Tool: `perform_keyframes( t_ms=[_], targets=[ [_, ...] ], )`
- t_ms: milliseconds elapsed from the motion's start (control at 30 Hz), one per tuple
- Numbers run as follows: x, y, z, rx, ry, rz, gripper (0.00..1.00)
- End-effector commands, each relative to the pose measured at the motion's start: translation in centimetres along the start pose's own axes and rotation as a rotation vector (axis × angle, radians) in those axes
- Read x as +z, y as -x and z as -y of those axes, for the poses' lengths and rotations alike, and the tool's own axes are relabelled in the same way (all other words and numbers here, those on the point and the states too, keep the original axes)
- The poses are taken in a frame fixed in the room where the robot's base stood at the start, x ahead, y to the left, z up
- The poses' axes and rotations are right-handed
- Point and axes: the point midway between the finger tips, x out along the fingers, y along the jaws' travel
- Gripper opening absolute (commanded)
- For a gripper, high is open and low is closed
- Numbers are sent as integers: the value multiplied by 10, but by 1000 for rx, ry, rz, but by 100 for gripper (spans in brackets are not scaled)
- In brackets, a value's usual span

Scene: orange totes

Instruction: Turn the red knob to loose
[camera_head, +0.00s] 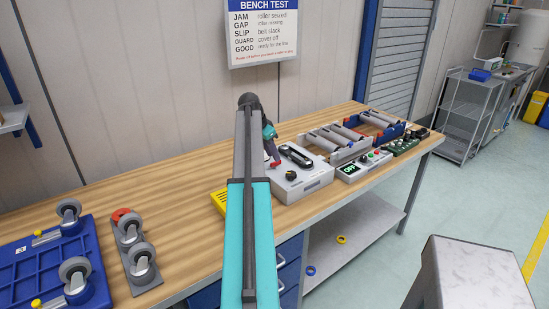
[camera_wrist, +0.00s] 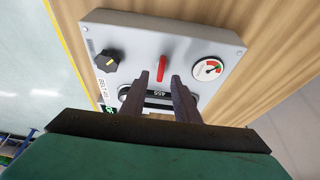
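The red knob (camera_wrist: 161,69) is a narrow red bar on the top face of a light grey box (camera_wrist: 125,30). In the wrist view it stands roughly upright in the picture, between a black knob and a gauge. My gripper (camera_wrist: 160,80) is open, with its dark fingertips apart, one to each side of the knob's lower end in the picture. I cannot tell whether either finger touches it. In the head view, the red knob (camera_head: 275,164) shows just below my gripper (camera_head: 271,154), at the left side of the box. Any marking for loose is not readable.
The box also carries a black knob (camera_wrist: 107,61) with a yellow pointer, a round gauge (camera_wrist: 207,69) and a dark display strip reading 455. A panel with a green display (camera_head: 350,169), roller frames and caster plates stand on the wooden bench. A yellow item (camera_head: 219,201) lies left of the box.

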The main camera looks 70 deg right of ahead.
Motion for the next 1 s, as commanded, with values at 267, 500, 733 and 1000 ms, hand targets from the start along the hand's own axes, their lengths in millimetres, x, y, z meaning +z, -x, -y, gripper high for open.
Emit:
perform_keyframes(
  t_ms=[267, 500, 733, 1000],
  targets=[
    [0, -28, 0, 0, 1, 0, 28],
    [1, -37, 0, -1, 1, 0, 28],
    [1, -38, 1, -1, 1, 0, 28],
    [1, -37, 1, 0, 2, 0, 0]
  ],
)
